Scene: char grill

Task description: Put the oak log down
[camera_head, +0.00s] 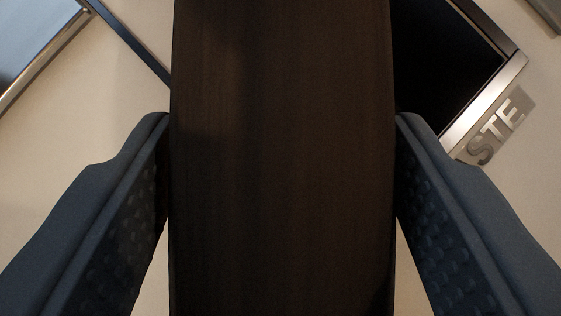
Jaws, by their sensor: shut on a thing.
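The oak log (282,160) is a dark brown, wood-grained block. It fills the middle of the view from top to bottom. My gripper (282,125) has its two dark blue-grey, dimpled fingers on the log's left and right sides, touching it near their tips. The gripper is shut on the log. The log hides what lies straight behind it, and I cannot see its far end or tell whether it touches anything.
A pale surface (90,165) lies behind the log. At the upper right is a black panel or opening with a metal frame (485,100), and beside it a plate with the letters "STE" (497,125). A metal-edged, bluish pane (35,40) is at the upper left.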

